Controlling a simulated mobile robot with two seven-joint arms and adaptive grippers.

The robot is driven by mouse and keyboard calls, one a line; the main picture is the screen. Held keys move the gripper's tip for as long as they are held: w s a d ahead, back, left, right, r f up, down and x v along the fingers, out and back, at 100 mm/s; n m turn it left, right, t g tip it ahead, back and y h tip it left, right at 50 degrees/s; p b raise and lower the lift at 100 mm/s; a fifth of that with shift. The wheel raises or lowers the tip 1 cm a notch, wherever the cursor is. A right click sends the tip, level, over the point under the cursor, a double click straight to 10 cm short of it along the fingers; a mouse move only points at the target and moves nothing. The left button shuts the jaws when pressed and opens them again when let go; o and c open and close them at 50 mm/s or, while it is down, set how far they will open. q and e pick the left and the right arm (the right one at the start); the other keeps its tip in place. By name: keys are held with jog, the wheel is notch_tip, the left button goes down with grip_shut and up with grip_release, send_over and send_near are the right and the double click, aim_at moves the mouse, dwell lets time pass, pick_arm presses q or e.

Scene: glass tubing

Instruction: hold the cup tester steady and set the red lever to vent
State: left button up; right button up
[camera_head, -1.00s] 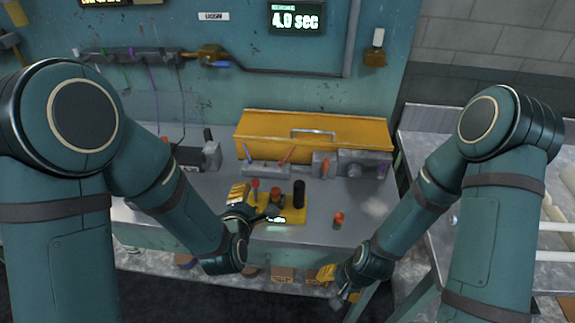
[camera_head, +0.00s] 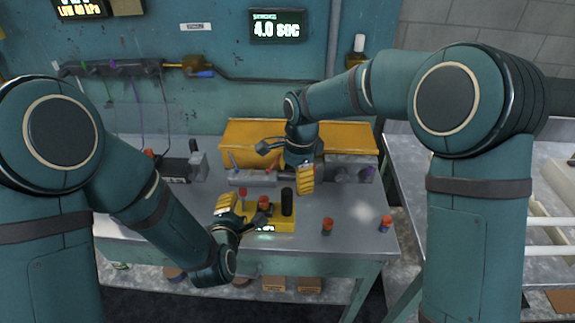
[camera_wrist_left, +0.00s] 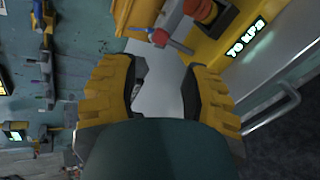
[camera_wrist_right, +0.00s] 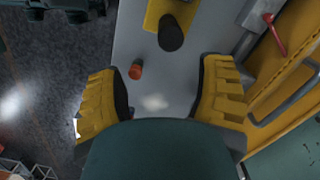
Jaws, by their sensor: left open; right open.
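The cup tester has a yellow base (camera_head: 285,224) with a red-topped lever (camera_head: 243,192), an orange-red knob (camera_head: 264,203) and a black cylinder (camera_head: 287,201). In the left wrist view its base (camera_wrist_left: 262,22) fills the upper right, with a lit readout (camera_wrist_left: 245,38) of 70 kPa. My left gripper (camera_head: 228,212) is open at the tester's left end; I cannot tell whether it touches. My right gripper (camera_head: 300,172) is open above the bench, behind the tester in the head view. The right wrist view shows the black cylinder (camera_wrist_right: 171,34) beyond its empty fingers.
A yellow toolbox (camera_head: 352,138) stands at the back of the bench, with grey fixtures (camera_head: 252,178) in front. Two small orange-topped pieces (camera_head: 327,227) (camera_head: 385,223) stand on the right. Bare bench lies around them. A wall display (camera_head: 277,28) reads 4.0 sec.

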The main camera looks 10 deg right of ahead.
aim_at(288, 203)
jog(key=a+r, duration=0.1)
jog(key=w+r, duration=0.1)
jog(key=shift+a+r+h, duration=0.3)
jog(key=shift+a+h, duration=0.1)
notch_tip(288, 203, down, 14)
jog(key=shift+r, duration=0.25)
